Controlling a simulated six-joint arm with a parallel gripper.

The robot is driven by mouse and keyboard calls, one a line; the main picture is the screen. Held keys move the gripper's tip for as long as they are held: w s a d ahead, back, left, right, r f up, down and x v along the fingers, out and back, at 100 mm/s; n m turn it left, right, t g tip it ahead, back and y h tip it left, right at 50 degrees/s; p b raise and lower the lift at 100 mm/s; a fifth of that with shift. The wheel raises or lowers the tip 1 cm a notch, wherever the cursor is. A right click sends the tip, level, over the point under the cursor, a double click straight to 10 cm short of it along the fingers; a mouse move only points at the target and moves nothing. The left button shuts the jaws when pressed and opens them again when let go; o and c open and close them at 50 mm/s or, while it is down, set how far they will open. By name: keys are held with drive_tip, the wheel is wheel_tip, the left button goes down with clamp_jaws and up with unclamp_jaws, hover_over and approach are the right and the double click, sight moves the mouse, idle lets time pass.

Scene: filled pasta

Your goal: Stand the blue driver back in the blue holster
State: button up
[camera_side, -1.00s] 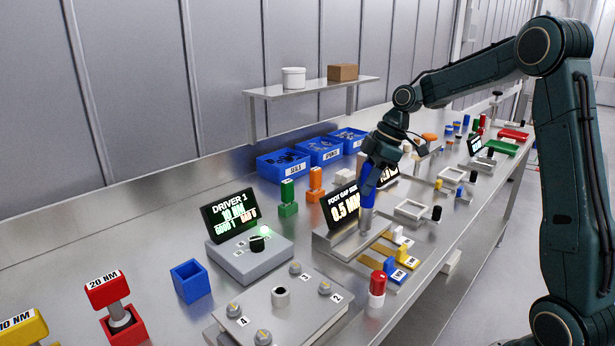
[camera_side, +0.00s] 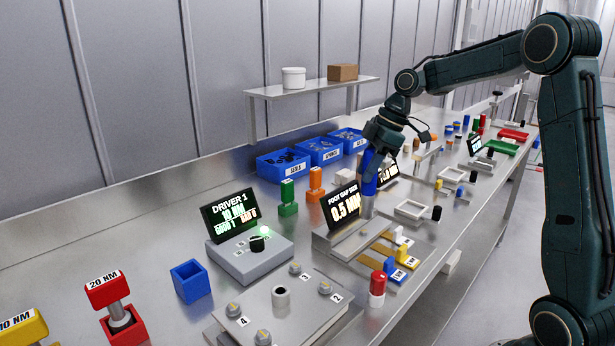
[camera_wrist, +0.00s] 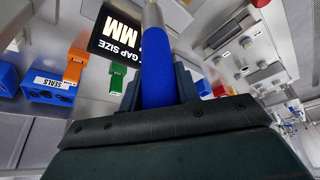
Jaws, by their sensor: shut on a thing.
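The blue driver (camera_side: 368,172) hangs upright from my gripper (camera_side: 373,150), beside the gap-size display. In the wrist view the blue driver (camera_wrist: 157,60) runs up between the jaws of my gripper (camera_wrist: 160,85), which are shut on its handle, and its grey shaft points away. The blue holster (camera_side: 190,281) is an open square cup at the front left of the bench. It stands empty, left of the grey driver console. It is well apart from the driver.
The driver console (camera_side: 248,259) and its screen (camera_side: 230,215), a bolt plate (camera_side: 282,308), and the gap-size display (camera_side: 343,205) stand between gripper and holster. Green (camera_side: 287,198) and orange (camera_side: 315,185) holders stand behind. A red driver (camera_side: 108,291) is near the holster.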

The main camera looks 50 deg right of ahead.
sight(368, 149)
drive_tip(key=shift+r, duration=0.2)
wheel_tip(368, 149, up, 7)
drive_tip(key=shift+f, duration=0.1)
drive_tip(key=shift+w+a+r, duration=0.1)
drive_tip(key=shift+w+r, duration=0.05)
drive_tip(key=shift+r, duration=0.15)
drive_tip(key=w+a+m, duration=0.2)
drive_tip(key=w+a, duration=1.2)
drive_tip(key=a, duration=0.1)
drive_tip(key=w+a+m+t+h, duration=0.1)
drive_tip(key=w+a+m, duration=0.15)
drive_tip(key=a, duration=2.15)
drive_tip(key=shift+s+d+f, duration=0.15)
drive_tip(key=shift+f, duration=2.5)
